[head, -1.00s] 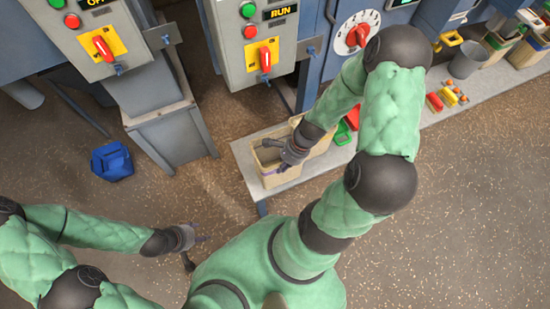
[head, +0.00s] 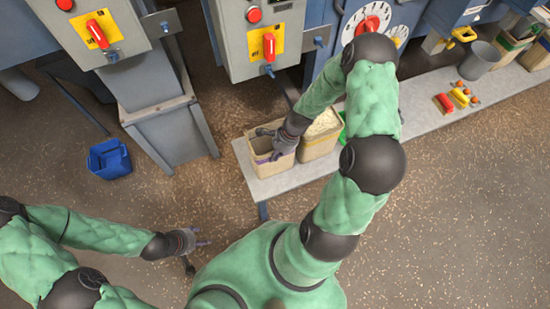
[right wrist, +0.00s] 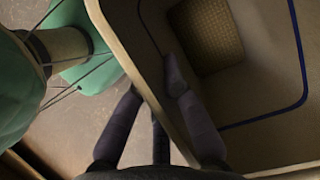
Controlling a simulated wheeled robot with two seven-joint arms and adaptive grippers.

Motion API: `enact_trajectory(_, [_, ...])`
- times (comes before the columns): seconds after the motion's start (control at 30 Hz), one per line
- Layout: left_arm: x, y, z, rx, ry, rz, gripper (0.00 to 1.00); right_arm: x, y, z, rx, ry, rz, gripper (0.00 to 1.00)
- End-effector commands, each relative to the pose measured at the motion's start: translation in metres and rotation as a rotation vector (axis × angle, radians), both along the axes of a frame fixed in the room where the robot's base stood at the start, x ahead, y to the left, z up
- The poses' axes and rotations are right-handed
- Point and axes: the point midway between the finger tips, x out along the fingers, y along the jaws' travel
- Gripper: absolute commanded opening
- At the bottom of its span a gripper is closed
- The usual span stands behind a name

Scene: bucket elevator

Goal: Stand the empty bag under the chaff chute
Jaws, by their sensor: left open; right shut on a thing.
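The empty tan bag (head: 259,170) stands upright on the left end of the low grey bench, its top open. My right gripper (head: 270,144) is at its top rim. In the right wrist view the fingers (right wrist: 153,92) are on both sides of the bag's wall, shut on it. That view looks into the empty bag (right wrist: 262,95), with a woven patch and a blue line inside. My left gripper (head: 198,240) is open and empty, low over the floor at the left. I cannot make out which part is the chaff chute.
A filled tan bag (head: 317,143) stands close right of the empty one. The bench (head: 400,138) also carries red and yellow pieces (head: 452,100) and a grey bucket (head: 480,60). A blue container (head: 109,159) is on the floor at left. Control boxes (head: 258,40) overhang the bench's back.

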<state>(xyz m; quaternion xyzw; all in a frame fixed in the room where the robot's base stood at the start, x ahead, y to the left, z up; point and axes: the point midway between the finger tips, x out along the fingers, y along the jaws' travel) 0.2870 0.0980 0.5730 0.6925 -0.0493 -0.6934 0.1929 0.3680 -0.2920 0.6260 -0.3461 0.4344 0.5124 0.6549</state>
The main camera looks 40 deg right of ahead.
Motion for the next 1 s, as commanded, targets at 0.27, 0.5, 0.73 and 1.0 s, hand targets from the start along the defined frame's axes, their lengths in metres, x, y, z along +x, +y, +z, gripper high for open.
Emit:
enact_trajectory(0.27, [0.000,0.000,-0.005,0.000,0.000,0.000,0.57,0.001,-0.001,-0.006,-0.001,-0.002,-0.001,0.00])
enact_trajectory(0.5, [0.000,0.000,-0.006,0.000,0.000,0.000,0.57,0.000,0.000,-0.009,0.000,-0.001,0.000,0.23])
enact_trajectory(0.73, [0.000,0.000,-0.006,0.000,0.000,0.000,0.57,0.000,0.000,-0.009,0.000,-0.001,0.000,0.33])
enact_trajectory(1.0, [0.000,0.000,0.000,0.000,0.000,0.000,0.57,0.000,-0.003,0.001,-0.002,-0.002,-0.002,0.33])
